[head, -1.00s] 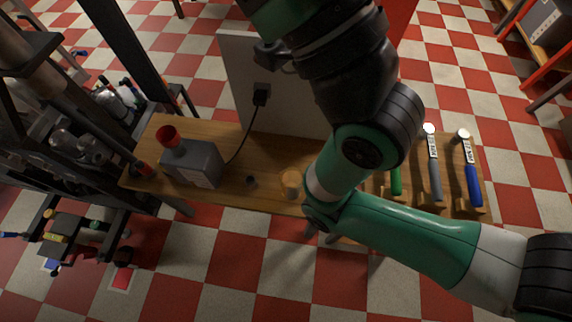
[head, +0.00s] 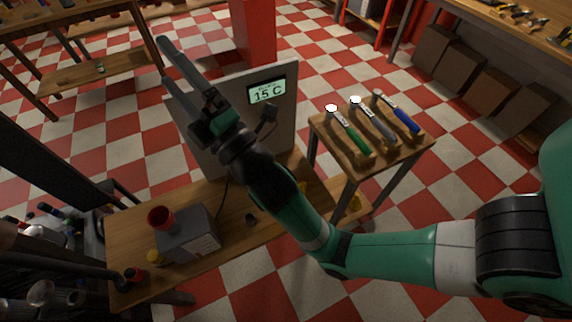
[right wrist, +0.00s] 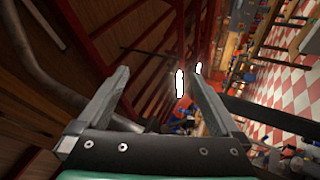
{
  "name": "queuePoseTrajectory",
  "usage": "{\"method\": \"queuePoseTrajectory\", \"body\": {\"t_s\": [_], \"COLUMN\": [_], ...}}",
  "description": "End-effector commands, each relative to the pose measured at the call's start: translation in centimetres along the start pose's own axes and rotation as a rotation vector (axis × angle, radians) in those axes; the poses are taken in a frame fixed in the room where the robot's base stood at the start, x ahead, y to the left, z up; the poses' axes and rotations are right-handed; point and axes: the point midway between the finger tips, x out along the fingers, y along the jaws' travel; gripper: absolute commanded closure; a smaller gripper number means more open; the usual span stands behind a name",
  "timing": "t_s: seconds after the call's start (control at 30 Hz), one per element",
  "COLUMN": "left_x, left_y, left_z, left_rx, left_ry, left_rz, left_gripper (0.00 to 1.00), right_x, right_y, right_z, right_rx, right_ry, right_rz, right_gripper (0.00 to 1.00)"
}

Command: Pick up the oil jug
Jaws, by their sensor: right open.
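My right gripper (head: 167,62) is open and empty, held high in front of the white panel and pointing to the upper left. Its two spread fingers also show in the right wrist view (right wrist: 159,78), with nothing between them. I cannot pick out an oil jug for certain. My left gripper is not in view.
The white panel (head: 282,126) with a "15 C" display stands at the back of the bench (head: 128,229). A small wooden table (head: 372,160) holds three hammer-like tools. Checkered floor is open around.

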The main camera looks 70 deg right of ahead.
Motion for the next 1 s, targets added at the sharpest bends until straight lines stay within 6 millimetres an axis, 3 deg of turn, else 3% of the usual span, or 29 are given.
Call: {"method": "queuePoseTrajectory", "body": {"t_s": [0.03,0.17,0.2,0.27,0.3,0.4,0.53,0.6,0.7,0.87,1.0], "left_x": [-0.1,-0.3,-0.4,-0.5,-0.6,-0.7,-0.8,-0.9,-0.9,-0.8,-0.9], "left_y": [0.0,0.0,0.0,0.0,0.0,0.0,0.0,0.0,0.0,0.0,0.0], "left_z": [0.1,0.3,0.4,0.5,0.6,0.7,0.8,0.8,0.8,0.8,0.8], "left_rx": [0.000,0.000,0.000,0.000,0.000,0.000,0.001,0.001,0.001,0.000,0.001], "left_ry": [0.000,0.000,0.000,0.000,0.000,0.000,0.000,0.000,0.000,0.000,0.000], "left_rz": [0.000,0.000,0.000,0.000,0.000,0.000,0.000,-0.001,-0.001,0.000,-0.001], "left_gripper": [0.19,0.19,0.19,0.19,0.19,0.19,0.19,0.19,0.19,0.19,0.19], "right_x": [-1.6,-8.6,-11.7,-17.0,-20.8,-29.9,-37.6,-39.8,-41.0,-40.3,-38.6], "right_y": [-4.5,-16.1,-19.6,-24.2,-26.7,-31.1,-33.2,-33.6,-33.7,-34.4,-36.5], "right_z": [1.2,5.3,6.7,8.8,10.1,12.8,14.7,15.2,15.4,15.7,16.4], "right_rx": [-0.188,-0.744,-0.904,-1.110,-1.222,-1.408,-1.496,-1.512,-1.520,-1.520,-1.518], "right_ry": [-0.016,0.019,0.058,0.133,0.191,0.334,0.450,0.481,0.499,0.496,0.493], "right_rz": [-0.075,-0.294,-0.371,-0.485,-0.558,-0.721,-0.852,-0.888,-0.909,-0.908,-0.909], "right_gripper": [0.00,0.00,0.00,0.00,0.00,0.00,0.00,0.00,0.00,0.00,0.00]}}
